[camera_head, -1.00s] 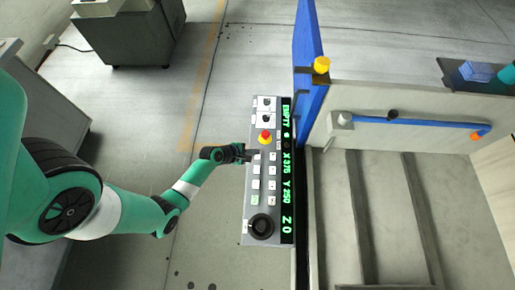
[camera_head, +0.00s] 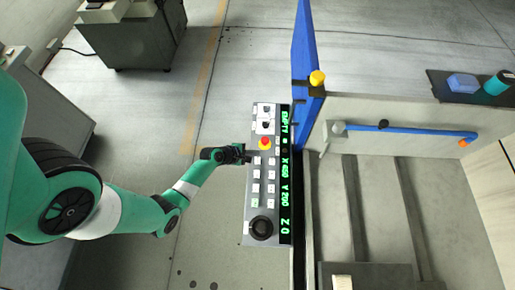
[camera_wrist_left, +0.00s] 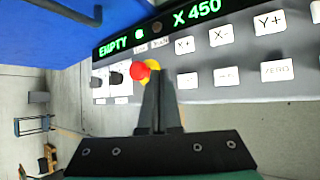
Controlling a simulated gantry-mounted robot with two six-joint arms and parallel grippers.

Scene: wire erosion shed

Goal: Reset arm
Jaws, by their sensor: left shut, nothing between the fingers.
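My left gripper (camera_head: 243,155) is shut and empty at the left edge of the control panel (camera_head: 262,185), just below the red stop button (camera_head: 265,143). In the left wrist view my gripper fingers (camera_wrist_left: 157,75) are together and point at the panel, in front of the red button (camera_wrist_left: 141,72) and its yellow base. I cannot tell whether the fingertips touch the panel. The panel's display (camera_wrist_left: 180,22) reads EMPTY and X 450 in green. My right gripper is not in view.
A pale tank (camera_head: 420,110) with a blue pipe (camera_head: 415,130) lies right of the panel, beside a blue upright door (camera_head: 303,50). A dark shelf (camera_head: 440,85) holds a blue box (camera_head: 463,83) and a teal round thing (camera_head: 499,84). Open floor (camera_head: 235,75) lies behind the panel.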

